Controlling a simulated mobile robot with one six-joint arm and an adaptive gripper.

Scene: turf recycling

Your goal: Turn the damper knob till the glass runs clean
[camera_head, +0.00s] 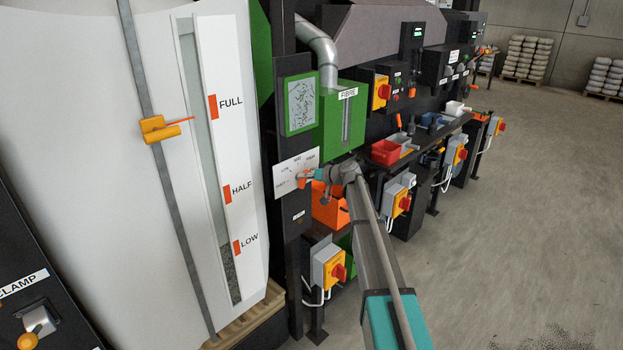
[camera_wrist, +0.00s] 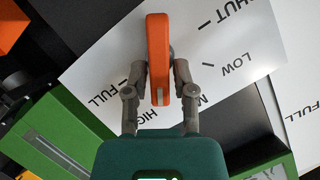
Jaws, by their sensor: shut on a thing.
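The damper knob (camera_wrist: 158,50) is an orange bar on a white dial plate (camera_wrist: 95,65) marked SHUT, LOW, M, HIGH and FULL; the M word is partly covered. My gripper (camera_wrist: 159,80) is shut on the knob, one grey finger on each side. The knob's end with a pale line faces my palm; its exact reading is unclear. In the head view the knob (camera_head: 303,175) shows small at the plate (camera_head: 284,181), with my gripper (camera_head: 313,174) at its right. Above it, the green-framed glass (camera_head: 301,103) shows many dark specks.
A green FIBRE box (camera_head: 339,130) with a sight strip stands right of the glass. Below are an orange bin (camera_head: 330,212) and a yellow-grey switch box (camera_head: 328,266). A white bag (camera_head: 100,130) stands left. The floor at right is open.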

